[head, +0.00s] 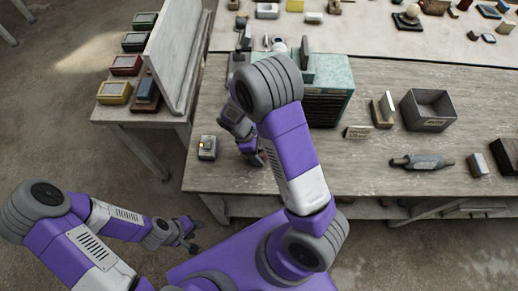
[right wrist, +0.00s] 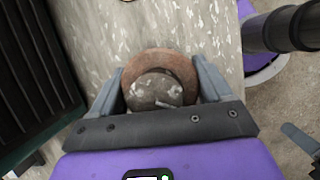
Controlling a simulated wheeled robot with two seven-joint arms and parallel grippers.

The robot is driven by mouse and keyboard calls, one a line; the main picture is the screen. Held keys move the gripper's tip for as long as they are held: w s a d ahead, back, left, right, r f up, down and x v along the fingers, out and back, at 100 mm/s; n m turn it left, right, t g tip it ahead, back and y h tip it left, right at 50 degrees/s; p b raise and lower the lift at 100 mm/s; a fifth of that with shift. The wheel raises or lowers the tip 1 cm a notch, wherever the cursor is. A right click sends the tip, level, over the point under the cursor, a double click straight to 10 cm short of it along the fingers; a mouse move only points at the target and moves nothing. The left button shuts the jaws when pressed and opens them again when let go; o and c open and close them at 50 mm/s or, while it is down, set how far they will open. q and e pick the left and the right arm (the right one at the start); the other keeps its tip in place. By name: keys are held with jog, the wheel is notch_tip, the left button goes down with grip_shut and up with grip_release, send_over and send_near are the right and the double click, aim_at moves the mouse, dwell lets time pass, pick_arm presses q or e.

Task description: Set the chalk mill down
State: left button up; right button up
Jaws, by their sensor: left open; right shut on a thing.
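The chalk mill (right wrist: 162,82) seems to be the round thing in the right wrist view, with a reddish-brown body and a worn grey top. My right gripper (right wrist: 160,88) is shut on it, one finger on each side. In the head view my right gripper (head: 254,157) is over the left front part of the workbench, partly behind my own arm, and the mill cannot be made out there. Whether the mill touches the bench is not clear. My left gripper (head: 191,232) is open and empty, in front of the bench and off its left end.
A teal cabinet (head: 332,88) stands behind my right arm. A grey open bin (head: 428,108), a small plate (head: 357,132) and a grey tool (head: 422,162) lie further right.

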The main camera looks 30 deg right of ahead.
jog(key=shift+f+b, duration=0.6)
jog(key=shift+f, duration=0.1)
dwell(0.6)
jog(key=o, duration=1.2)
jog(key=shift+c, duration=0.2)
jog(key=shift+r+p, duration=1.65)
jog(key=shift+r, duration=0.4)
